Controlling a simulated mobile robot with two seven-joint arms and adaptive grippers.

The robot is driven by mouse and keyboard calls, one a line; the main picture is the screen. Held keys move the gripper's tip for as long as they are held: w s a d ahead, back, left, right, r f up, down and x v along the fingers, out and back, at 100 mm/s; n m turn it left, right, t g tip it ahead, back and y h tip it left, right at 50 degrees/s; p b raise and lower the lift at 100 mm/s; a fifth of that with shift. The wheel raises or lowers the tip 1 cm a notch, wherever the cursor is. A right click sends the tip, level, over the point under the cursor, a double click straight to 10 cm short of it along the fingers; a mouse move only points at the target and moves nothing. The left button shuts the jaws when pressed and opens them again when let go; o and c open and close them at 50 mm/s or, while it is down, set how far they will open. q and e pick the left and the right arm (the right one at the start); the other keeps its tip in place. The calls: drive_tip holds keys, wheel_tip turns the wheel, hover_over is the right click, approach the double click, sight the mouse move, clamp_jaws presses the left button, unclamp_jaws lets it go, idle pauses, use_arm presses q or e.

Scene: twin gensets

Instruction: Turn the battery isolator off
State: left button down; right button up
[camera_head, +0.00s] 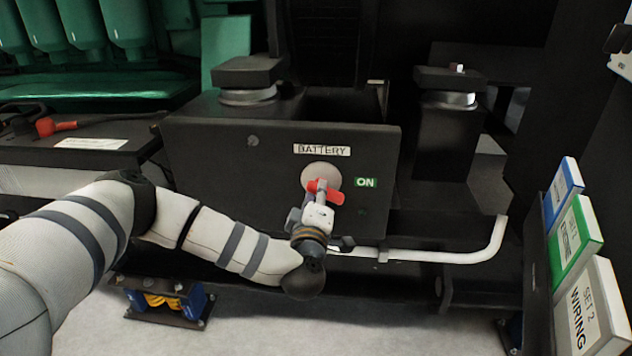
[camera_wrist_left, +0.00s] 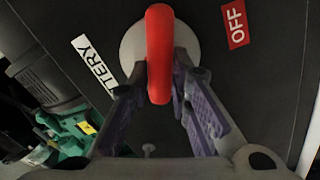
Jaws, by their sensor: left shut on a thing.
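The battery isolator has a red handle (camera_head: 331,194) on a round pale plate (camera_head: 320,173), set in a black panel (camera_head: 225,155). A BATTERY label (camera_head: 321,150) is above it and a green ON label (camera_head: 365,183) to its right. In the head view the handle lies nearly level, its right end dipping slightly towards the ON side. My left gripper (camera_head: 321,199) is at the isolator and shut on the handle. In the left wrist view the red handle (camera_wrist_left: 160,55) stands between both fingers, and a red OFF label (camera_wrist_left: 235,23) shows at upper right. The gripper hides the panel below the handle.
Two black mounts (camera_head: 247,75) (camera_head: 447,120) stand behind the panel. A white pipe (camera_head: 450,257) runs low at the right. Binders (camera_head: 588,310) stand at far right. A battery with a red terminal clamp (camera_head: 47,126) is at left. Pale floor lies below.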

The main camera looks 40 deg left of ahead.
use_arm(q)
drive_tip(key=shift+m+p, duration=4)
drive_tip(key=shift+m, duration=2.5)
use_arm(e)
drive_tip(key=w+r+t, duration=0.1)
drive_tip(key=w+r, duration=0.3)
drive_tip(key=r, duration=0.3)
drive_tip(key=shift+r, duration=0.3)
use_arm(q)
drive_tip(key=shift+m, duration=0.3)
use_arm(e)
drive_tip(key=shift+w+t, duration=0.15)
drive_tip(key=shift+t, duration=0.15)
use_arm(q)
drive_tip(key=c, duration=1.5)
unclamp_jaws()
